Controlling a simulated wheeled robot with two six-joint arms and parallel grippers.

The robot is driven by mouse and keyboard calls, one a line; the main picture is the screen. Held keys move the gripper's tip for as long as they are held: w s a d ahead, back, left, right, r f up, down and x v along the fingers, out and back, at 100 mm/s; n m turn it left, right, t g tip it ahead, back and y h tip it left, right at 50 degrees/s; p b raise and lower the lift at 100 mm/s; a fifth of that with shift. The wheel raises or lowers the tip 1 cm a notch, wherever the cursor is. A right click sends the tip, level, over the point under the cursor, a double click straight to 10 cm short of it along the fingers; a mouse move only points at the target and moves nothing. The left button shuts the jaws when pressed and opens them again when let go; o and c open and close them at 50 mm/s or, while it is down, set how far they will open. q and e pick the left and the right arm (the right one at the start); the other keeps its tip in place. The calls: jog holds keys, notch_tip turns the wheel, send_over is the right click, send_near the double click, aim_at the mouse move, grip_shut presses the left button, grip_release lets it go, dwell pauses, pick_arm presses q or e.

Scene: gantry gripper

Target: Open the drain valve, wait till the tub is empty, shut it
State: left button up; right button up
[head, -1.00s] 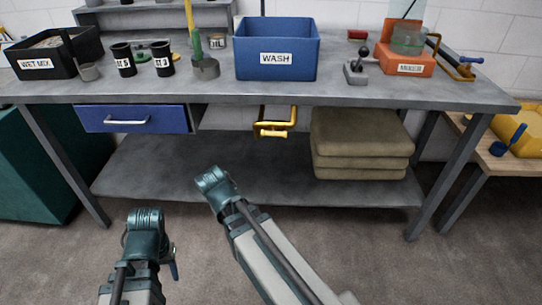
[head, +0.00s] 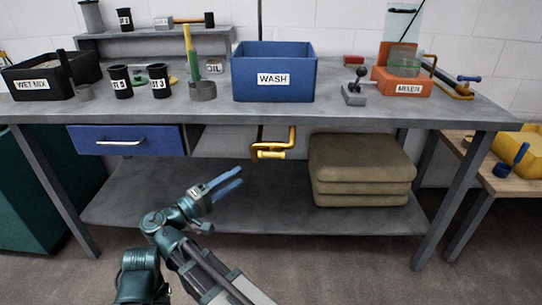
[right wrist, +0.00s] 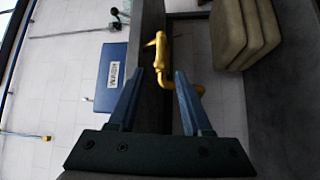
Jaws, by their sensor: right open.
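The blue tub labelled WASH (head: 273,80) stands on the grey bench; its inside bottom is hidden, so I cannot tell the water level. The yellow drain valve (head: 271,154), a bent pipe with a handle, hangs below the bench top under the tub. My right gripper (head: 236,180) is open and empty, lower left of the valve, with its blue fingers pointing up and right. In the right wrist view the valve (right wrist: 161,58) lies beyond and between the open fingertips (right wrist: 160,75), apart from them. The tub (right wrist: 111,72) shows there too. My left gripper's fingers are not visible.
Folded khaki cloths (head: 361,170) lie on the lower shelf right of the valve. A blue drawer (head: 125,140) is at the left under the grey bench top (head: 210,112). A lever box (head: 354,92) and the orange mixer (head: 402,82) stand right of the tub.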

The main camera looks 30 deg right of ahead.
aim_at(271, 153)
jog(key=p+x, duration=0.1)
jog(key=x, duration=1.3)
jog(key=shift+f+p, duration=0.1)
jog(key=shift+p, duration=0.2)
grip_shut()
